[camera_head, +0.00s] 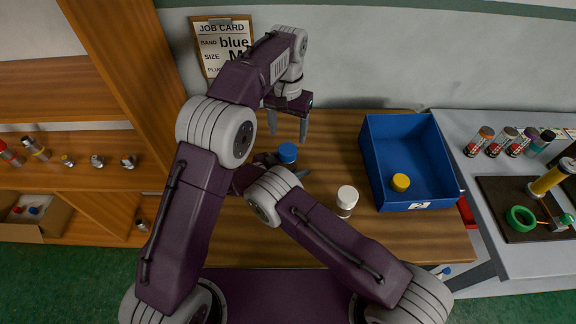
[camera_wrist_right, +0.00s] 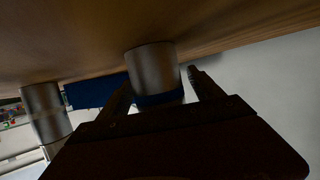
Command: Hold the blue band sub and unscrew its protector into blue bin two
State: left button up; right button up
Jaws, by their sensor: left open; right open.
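The sub with a blue top (camera_head: 288,152) stands on the wooden table, its lower part hidden by my right gripper. In the right wrist view it is a grey cylinder (camera_wrist_right: 152,68) with a blue band, between the fingers. My right gripper (camera_head: 284,168) is open, low around the sub; it also shows in the right wrist view (camera_wrist_right: 160,88). My left gripper (camera_head: 288,138) is open and points down, just above the blue top, holding nothing. A blue bin (camera_head: 383,158) stands at the right of the table with a yellow cap (camera_head: 400,183) inside.
A white-topped sub (camera_head: 346,198) stands between my right forearm and the bin. A job card (camera_head: 224,42) reading "blue" and "M" hangs on the wall. A grey bench (camera_head: 455,125) with several capped pieces is at right. Wooden shelves (camera_head: 100,150) are at left.

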aim_at(287, 149)
pick_arm(q)
jog(key=shift+s+a, duration=0.1)
jog(key=shift+a, duration=0.05)
pick_arm(e)
jog(key=shift+w+d, duration=0.1)
jog(key=shift+c, duration=0.5)
grip_shut()
pick_arm(q)
jog(key=m, duration=1.3)
notch_tip(287, 149, down, 8)
jog(key=shift+c, duration=0.4)
